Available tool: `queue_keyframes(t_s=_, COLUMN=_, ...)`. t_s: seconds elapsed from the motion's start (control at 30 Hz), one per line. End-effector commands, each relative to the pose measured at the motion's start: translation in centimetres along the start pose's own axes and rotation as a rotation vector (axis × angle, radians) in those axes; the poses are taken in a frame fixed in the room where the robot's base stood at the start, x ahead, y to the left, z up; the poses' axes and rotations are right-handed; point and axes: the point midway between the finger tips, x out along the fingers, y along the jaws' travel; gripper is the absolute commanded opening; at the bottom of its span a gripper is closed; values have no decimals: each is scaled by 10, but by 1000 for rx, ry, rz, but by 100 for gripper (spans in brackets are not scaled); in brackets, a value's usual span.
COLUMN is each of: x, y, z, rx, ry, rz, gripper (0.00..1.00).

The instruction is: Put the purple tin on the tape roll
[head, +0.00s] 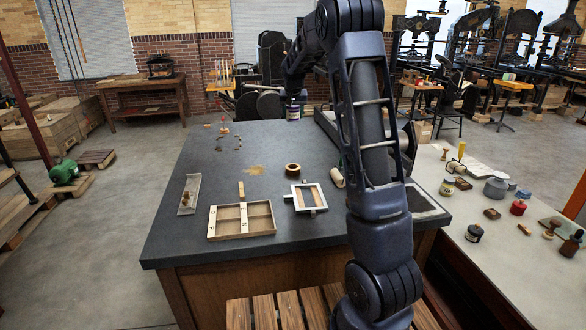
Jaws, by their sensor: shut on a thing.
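The tape roll (292,170), a short brown ring with a dark hole, lies flat on the dark table (210,155), near its middle. The purple tin (293,113), small with a pale band, is in my gripper (293,103) at the far edge of the table. My gripper points down and is shut on the tin. The fingers are small and dark here, so their exact hold is hard to see. The tin is well behind the tape roll, apart from it. I cannot tell its height above the table.
A wooden divided tray (241,234), a white frame (289,200) and a narrow grey tray (181,205) lie near the tape roll. A pale roller (337,177) lies to its right. Small things stand at the back left. My arm hides part of the table's right side.

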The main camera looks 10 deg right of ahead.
Motion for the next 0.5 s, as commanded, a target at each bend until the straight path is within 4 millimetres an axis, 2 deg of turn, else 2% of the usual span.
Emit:
queue_keyframes(t_s=0.27, x=31, y=-1, z=13, rx=0, ry=0, rz=-1, gripper=25)
queue_keyframes(t_s=0.5, x=76, y=0, z=32, rx=0, ry=-2, rz=1, gripper=25)
